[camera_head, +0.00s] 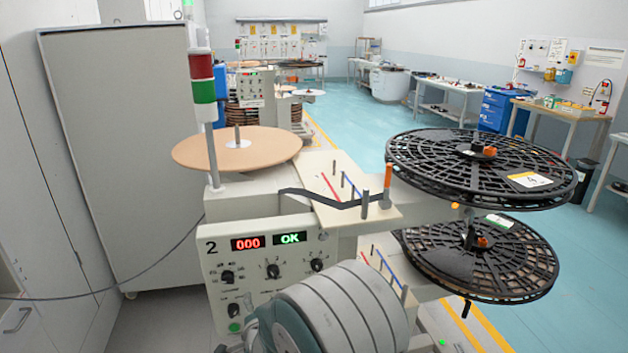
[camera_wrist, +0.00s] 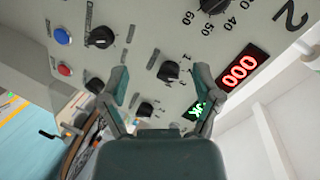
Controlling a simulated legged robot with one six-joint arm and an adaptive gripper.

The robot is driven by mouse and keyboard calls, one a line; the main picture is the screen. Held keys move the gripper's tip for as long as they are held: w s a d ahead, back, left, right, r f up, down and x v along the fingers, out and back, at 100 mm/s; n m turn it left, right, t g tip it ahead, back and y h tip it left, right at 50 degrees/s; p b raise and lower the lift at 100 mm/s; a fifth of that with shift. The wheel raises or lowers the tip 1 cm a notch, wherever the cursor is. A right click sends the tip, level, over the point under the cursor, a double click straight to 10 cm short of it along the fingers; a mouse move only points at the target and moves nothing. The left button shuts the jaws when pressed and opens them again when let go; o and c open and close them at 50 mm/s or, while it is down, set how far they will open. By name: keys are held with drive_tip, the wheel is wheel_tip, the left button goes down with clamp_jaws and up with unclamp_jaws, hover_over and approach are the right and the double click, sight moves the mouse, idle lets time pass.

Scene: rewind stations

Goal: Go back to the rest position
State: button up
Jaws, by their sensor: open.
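My gripper (camera_wrist: 162,72) is open and empty in the wrist view, its two fingers spread in front of a control panel (camera_wrist: 135,60). A knob shows between the fingers. Whether the fingers touch the panel cannot be told. The panel, marked 2, also shows in the head view (camera_head: 215,268) on the front of a rewind station. Its red display (camera_head: 248,243) reads 000 and its green display (camera_head: 290,238) reads OK. In the head view my arm fills the lower middle and the fingers cannot be made out.
Two black reels (camera_head: 425,148) (camera_head: 425,240) stand on the right, one above the other. A brown disc (camera_head: 205,150) lies on the left spindle, beside a red and green signal tower (camera_head: 203,90). A grey cabinet (camera_head: 115,150) stands at left. Blue floor (camera_head: 360,130) is clear behind.

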drive_tip(key=s+d+r+n+g, duration=0.2)
drive_tip(key=s+d+r+n, duration=0.15)
drive_tip(key=d+r, duration=0.4)
drive_tip(key=s+d+r+n+g, duration=0.2)
drive_tip(key=s+d+r, duration=0.3)
drive_tip(key=d+r, duration=0.3)
drive_tip(key=s+d+r+n+g+h, duration=0.1)
drive_tip(key=s+d+n+g+h, duration=0.1)
drive_tip(key=s+d, duration=0.5)
drive_tip(key=s+d+n+g+h, duration=0.1)
drive_tip(key=s+d, duration=0.6)
drive_tip(key=s, duration=0.7)
drive_tip(key=shift+s+r+n+g+h, duration=0.2)
drive_tip(key=shift+r+n+g+h, duration=0.3)
drive_tip(key=shift+g, duration=0.4)
